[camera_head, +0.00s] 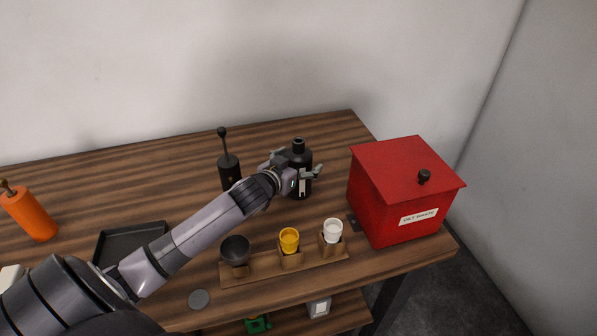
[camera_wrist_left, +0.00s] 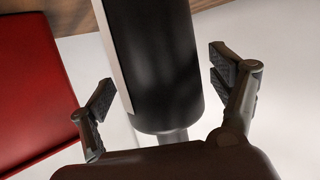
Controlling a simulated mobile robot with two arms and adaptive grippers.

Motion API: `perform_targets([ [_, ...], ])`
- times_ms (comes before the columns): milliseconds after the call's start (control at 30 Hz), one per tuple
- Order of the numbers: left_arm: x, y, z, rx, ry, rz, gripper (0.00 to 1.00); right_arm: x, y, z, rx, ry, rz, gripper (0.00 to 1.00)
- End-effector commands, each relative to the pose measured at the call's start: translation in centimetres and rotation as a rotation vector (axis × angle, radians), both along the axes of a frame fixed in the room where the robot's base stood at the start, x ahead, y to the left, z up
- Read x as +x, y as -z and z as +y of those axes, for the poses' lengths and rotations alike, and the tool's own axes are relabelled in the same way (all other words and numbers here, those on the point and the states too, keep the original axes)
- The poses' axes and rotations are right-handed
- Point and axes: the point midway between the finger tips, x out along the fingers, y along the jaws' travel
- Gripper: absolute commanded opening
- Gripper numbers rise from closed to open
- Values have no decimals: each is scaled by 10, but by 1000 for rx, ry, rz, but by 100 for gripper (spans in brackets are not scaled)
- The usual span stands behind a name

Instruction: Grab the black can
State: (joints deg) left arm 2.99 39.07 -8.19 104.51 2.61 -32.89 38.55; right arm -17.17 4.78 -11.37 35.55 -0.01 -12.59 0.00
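A black bottle-shaped can (camera_head: 298,150) with a short neck and a white label stands upright toward the back right of the wooden table. My left gripper (camera_head: 298,170) is at it, its fingers open on either side of the body. In the left wrist view the black can (camera_wrist_left: 158,70) fills the space between the two spread fingers, with a visible gap on each side. A second black can (camera_head: 229,168) with a thin tall spout stands left of it, partly hidden by my left arm. My right gripper is not in view.
A red oily-waste box (camera_head: 385,205) stands close on the right; it also shows in the wrist view (camera_wrist_left: 35,85). A wooden rack (camera_head: 265,267) with several small cups is in front. An orange bottle (camera_head: 30,214) and black tray (camera_head: 120,240) are left.

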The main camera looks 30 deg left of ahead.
Motion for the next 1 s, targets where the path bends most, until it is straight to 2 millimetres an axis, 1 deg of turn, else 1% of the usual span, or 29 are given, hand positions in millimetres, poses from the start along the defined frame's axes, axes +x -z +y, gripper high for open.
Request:
perform_targets([
  [33, 0, 0, 0, 0, 0, 0, 79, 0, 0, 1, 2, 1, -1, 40],
  [333, 0, 0, 0, 0, 0, 0, 59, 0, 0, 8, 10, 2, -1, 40],
  [1000, 0, 0, 0, 0, 0, 0, 14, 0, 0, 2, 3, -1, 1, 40],
])
